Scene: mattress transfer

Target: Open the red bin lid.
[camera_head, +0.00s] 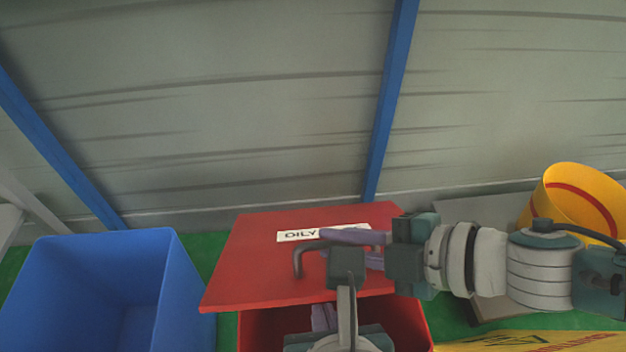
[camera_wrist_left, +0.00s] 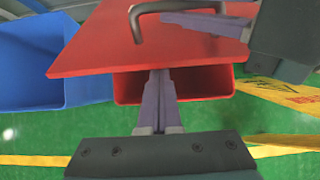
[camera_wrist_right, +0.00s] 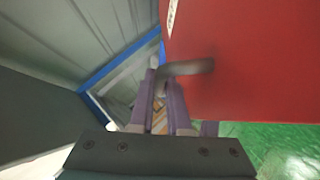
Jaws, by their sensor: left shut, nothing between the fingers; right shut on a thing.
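The red lid (camera_head: 255,265) with a white label and a dark handle (camera_head: 298,262) sits raised and offset to the left over the red bin (camera_head: 412,320). Part of the bin's dark inside shows below the lid's near edge. My right gripper (camera_head: 328,243) comes in from the right and is shut on the handle; the right wrist view also shows the handle (camera_wrist_right: 190,67) at its fingers. My left gripper (camera_head: 322,312) is shut and empty, with its fingers at the bin opening, under the lid's near edge in the left wrist view (camera_wrist_left: 158,82). My left arm hides part of the bin.
An open blue bin (camera_head: 90,290) stands left of the red bin. A yellow cylindrical container with a red band (camera_head: 575,205) stands at the back right. Yellow printed tape or board (camera_head: 530,342) lies at the front right. A corrugated wall (camera_head: 210,110) closes off the back.

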